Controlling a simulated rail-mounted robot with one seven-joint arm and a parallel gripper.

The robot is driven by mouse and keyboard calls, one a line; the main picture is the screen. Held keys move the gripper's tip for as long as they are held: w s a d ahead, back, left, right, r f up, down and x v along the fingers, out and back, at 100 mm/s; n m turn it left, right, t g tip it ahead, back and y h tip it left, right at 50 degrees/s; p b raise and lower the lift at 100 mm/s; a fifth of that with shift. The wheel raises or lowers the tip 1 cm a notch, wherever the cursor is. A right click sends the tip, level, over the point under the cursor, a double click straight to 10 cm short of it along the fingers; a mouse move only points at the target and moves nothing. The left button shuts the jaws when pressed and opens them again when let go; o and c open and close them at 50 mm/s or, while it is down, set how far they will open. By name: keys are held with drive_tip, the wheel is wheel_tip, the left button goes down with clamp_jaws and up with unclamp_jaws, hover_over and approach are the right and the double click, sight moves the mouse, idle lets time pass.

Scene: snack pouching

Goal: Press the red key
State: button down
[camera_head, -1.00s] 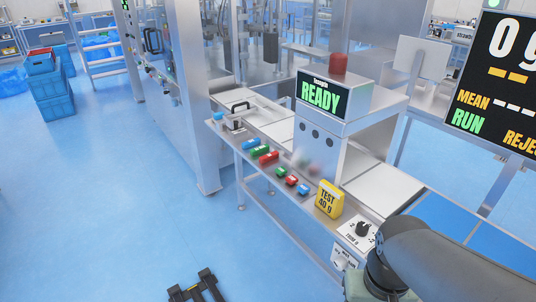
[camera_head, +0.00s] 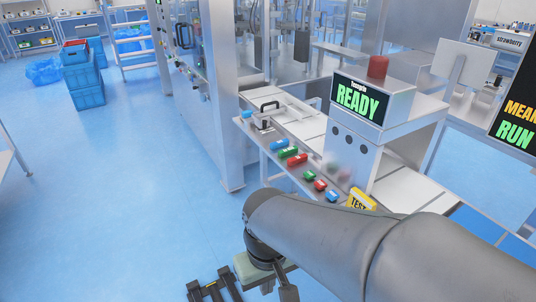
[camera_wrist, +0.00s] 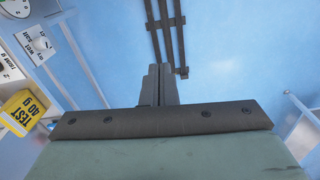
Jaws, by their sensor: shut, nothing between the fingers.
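Two red pieces show on the steel ledge in the head view: a larger red block (camera_head: 297,159) beside a green one and a blue one, and a smaller red key (camera_head: 319,185) between a small green key (camera_head: 309,175) and a small blue key (camera_head: 332,196). My gripper (camera_head: 288,293) is at the bottom of the head view, in front of the ledge and apart from the keys. In the wrist view its fingers (camera_wrist: 157,84) are shut and empty, over blue floor. No red key shows in the wrist view.
A yellow TEST weight (camera_head: 361,199) is partly hidden by my arm; it also shows in the wrist view (camera_wrist: 20,112). A READY screen (camera_head: 358,98) stands behind the ledge. Dark bars (camera_head: 212,287) lie on the floor. Open floor lies left.

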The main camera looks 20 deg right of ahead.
drive_tip(key=w+d+m+b, duration=0.15)
drive_tip(key=w+d, duration=0.35)
drive_tip(key=w, duration=0.6)
drive_tip(key=m+t+h+b, duration=0.2)
drive_tip(key=m+h, duration=0.2)
drive_tip(key=h, duration=0.5)
hover_over(319, 184)
wheel_tip(319, 184, down, 6)
drive_tip(key=shift+r, duration=0.15)
drive_tip(key=shift+f+b, duration=2.65)
drive_tip(key=shift+f, duration=1.8)
drive_tip(key=shift+f, duration=0.1)
drive_tip(key=shift+f+b, duration=0.3)
drive_tip(key=shift+b, duration=0.05)
